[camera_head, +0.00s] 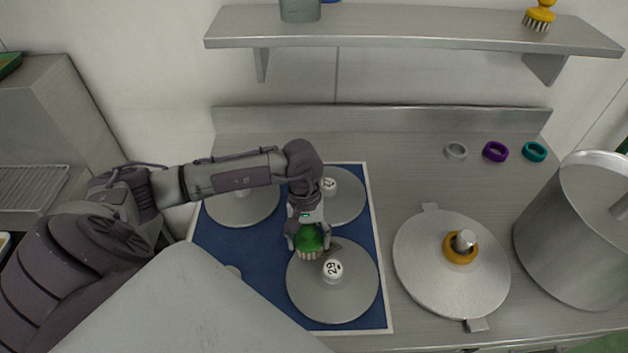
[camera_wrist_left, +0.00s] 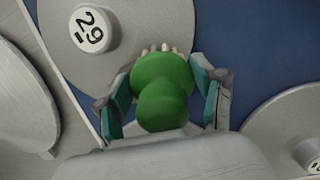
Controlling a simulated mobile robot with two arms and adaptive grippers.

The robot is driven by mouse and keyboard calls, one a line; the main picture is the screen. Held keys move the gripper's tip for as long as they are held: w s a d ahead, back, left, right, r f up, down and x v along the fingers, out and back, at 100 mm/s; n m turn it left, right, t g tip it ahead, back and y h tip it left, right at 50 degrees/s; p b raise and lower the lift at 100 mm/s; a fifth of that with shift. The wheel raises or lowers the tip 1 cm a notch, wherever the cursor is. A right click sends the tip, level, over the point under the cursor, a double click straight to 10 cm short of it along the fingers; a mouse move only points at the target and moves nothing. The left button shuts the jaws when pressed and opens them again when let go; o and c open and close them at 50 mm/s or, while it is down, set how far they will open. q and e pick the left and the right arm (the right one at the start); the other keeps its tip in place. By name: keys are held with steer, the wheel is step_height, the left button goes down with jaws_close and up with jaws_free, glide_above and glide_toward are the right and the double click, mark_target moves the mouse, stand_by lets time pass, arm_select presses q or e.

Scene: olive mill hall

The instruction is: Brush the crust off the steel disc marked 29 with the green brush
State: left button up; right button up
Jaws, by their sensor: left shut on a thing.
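The steel disc marked 29 (camera_head: 350,302) lies flat on a blue mat with a pale border (camera_head: 381,310). Its white knob (camera_head: 332,270) bears the number; the disc also shows in the wrist view (camera_wrist_left: 145,25). My left gripper (camera_head: 308,238) is shut on the green brush (camera_head: 309,239), (camera_wrist_left: 163,85) over the disc's far edge. The pale bristles point down at the disc near the knob; I cannot tell whether they touch it. A slightly darker patch (camera_head: 340,245) shows on the disc's far edge beside the brush; whether it is crust or shadow is unclear. My right gripper is not in view.
Other discs share the mat, one at far left (camera_head: 240,208), one at far right (camera_head: 350,207). A lidded round plate with an orange ring (camera_head: 460,250) and a steel pot (camera_head: 570,240) stand right. Three rings (camera_head: 495,151) lie behind. A yellow brush (camera_head: 539,17) is on the shelf.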

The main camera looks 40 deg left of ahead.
mark_target(330, 248)
arm_select(q)
steer(key=shift+f+b, duration=0.1)
steer(key=shift+b, duration=0.25)
steer(key=shift+w+d+b, duration=1.2)
steer(key=shift+w+d, duration=0.15)
steer(key=shift+w, duration=0.05)
steer(key=shift+w+d+b, duration=0.35)
steer(key=shift+w+b, duration=0.05)
steer(key=shift+b, duration=0.05)
steer(key=shift+w+d+b, duration=0.75)
steer(key=shift+w+d, duration=0.15)
steer(key=shift+w, duration=0.15)
steer(key=shift+r, duration=0.2)
steer(key=shift+r, duration=0.15)
steer(key=shift+p+v, duration=1.05)
steer(key=shift+v, duration=1.85)
steer(key=shift+r, duration=0.1)
